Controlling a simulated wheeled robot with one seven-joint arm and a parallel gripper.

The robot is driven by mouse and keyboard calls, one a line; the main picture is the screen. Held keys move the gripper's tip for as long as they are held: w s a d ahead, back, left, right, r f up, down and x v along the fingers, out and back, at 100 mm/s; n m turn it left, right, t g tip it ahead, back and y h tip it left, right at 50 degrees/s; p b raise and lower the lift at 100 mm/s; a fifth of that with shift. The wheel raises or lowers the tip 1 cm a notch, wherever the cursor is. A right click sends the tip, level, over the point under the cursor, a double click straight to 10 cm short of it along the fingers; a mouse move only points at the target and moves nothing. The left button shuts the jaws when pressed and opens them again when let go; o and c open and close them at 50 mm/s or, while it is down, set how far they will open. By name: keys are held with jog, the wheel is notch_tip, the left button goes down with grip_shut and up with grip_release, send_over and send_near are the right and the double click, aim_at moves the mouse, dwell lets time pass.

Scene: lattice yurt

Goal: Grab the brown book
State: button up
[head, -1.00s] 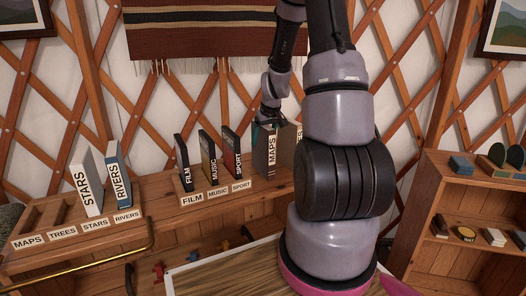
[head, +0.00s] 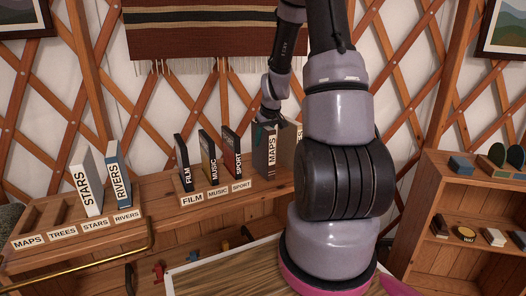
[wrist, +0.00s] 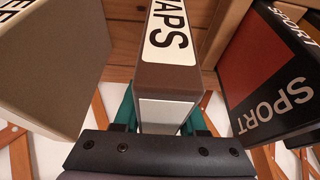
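The brown book (head: 265,152), labelled MAPS, stands upright on the wooden shelf, to the right of the SPORT book. In the wrist view the brown book (wrist: 165,80) fills the middle, its near end between the teal fingers. My gripper (head: 268,126) is at the top of the book. In the wrist view my gripper (wrist: 160,118) has one finger against each side of the book, with no clear gap. My arm hides part of the area to the right in the head view.
The SPORT book (head: 232,152) stands close on one side, and a beige book (head: 288,145) on the other. A slotted rack (head: 75,232) at left holds the STARS (head: 87,185) and RIVERS (head: 117,175) books. Its MAPS and TREES slots are empty.

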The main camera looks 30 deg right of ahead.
grip_shut()
dwell(1.1)
